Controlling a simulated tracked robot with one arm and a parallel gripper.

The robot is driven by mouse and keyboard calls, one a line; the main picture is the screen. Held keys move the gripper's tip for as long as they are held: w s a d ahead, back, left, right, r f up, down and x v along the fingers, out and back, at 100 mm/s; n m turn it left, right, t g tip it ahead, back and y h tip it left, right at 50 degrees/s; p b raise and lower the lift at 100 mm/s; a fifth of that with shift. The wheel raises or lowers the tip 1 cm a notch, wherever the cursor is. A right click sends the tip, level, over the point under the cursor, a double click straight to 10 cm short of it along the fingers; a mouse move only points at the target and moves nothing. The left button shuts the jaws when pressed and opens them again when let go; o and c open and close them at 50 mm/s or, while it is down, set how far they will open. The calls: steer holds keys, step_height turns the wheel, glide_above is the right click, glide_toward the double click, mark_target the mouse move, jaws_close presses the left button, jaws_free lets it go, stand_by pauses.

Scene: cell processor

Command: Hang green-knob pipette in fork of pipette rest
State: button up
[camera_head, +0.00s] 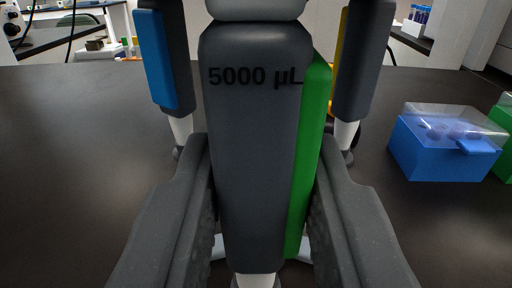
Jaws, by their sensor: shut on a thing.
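A dark grey pipette (250,150) with a green side strip (311,150) and the print "5000 µL" fills the middle of the view, upright. Its knob is cut off by the top edge. My gripper (263,215) is shut on the lower body of this green pipette, one padded finger on each side. Behind it, a pipette with a blue strip (157,60) hangs on the left and one with a yellow strip (344,50) on the right. The rest and its fork are largely hidden behind the held pipette; pale base parts (218,247) show low beside the fingers.
A blue tip box (420,150) with a clear lid stands on the dark bench at the right, with a green box (503,115) beside it at the edge. The bench on the left (70,160) is clear. Other lab benches are in the background.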

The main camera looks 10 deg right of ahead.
steer(key=shift+r, duration=0.3)
steer(key=b+v, duration=0.1)
steer(key=v, duration=0.7)
steer(key=shift+s+a+b, duration=0.3)
steer(key=shift+s, duration=0.05)
